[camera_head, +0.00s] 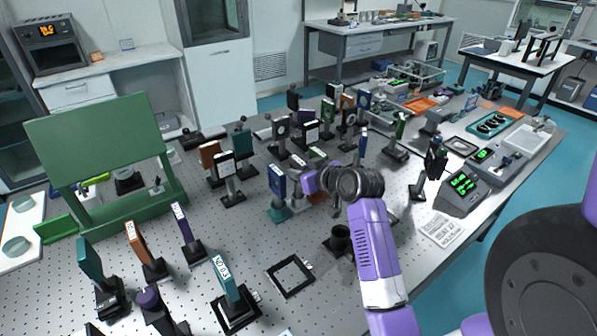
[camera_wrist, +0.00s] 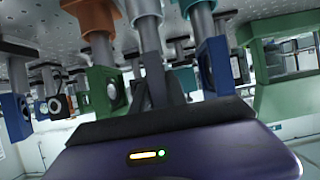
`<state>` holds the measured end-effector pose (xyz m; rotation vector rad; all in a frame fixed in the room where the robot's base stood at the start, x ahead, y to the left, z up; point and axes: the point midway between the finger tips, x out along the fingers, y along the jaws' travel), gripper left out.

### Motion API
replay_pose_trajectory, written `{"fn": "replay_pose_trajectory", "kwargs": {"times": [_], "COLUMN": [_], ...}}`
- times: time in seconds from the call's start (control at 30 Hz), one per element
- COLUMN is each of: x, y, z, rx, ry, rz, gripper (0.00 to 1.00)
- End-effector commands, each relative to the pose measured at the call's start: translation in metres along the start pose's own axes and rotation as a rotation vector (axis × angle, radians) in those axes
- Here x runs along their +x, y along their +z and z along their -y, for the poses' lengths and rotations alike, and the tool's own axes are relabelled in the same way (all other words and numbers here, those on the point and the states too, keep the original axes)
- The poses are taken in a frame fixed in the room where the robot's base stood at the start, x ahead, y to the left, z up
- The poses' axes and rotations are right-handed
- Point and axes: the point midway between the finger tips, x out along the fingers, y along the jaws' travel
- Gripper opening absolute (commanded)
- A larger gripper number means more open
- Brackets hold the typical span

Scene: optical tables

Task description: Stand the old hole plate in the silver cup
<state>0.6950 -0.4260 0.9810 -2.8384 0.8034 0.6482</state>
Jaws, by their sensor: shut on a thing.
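My gripper (camera_head: 309,181) is low among the posts at the middle of the table, right of a blue plate (camera_head: 277,180). In the wrist view, which looks upside down, its dark fingers (camera_wrist: 160,92) are closed around a slim grey post (camera_wrist: 152,66). The plate on that post seems to be the one with a pale top edge (camera_head: 298,163), partly hidden by my gripper. A silver-white cup (camera_wrist: 144,9) lines up with the post in the wrist view. I cannot tell whether the post is inside it. I cannot read a label naming the old hole plate.
An orange cup (camera_wrist: 95,16) and a teal cup (camera_wrist: 186,4) stand close by. Several upright plates crowd behind my gripper. A black empty cup (camera_head: 340,236) and a flat square frame (camera_head: 290,274) lie nearer. A green board (camera_head: 95,145) stands at the left.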

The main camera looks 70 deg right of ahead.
Motion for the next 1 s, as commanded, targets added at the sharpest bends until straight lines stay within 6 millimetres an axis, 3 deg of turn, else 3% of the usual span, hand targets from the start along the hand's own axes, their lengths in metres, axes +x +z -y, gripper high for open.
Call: {"fn": "replay_pose_trajectory", "kwargs": {"times": [0.03, 0.1, 0.13, 0.57, 1.0], "x": [0.0, 0.0, 0.0, -0.006, -0.09], "y": [0.001, 0.0, 0.0, -0.002, -0.002], "z": [0.0, 0.0, 0.0, 0.0, 0.0], "rx": [0.0, 0.0, 0.0, 0.0, 0.0], "ry": [0.0, 0.0, 0.0, 0.0, 0.0], "rz": [0.0, 0.0, 0.0, 0.001, -0.001], "gripper": [0.24, 0.38, 0.4, 0.4, 0.4]}}
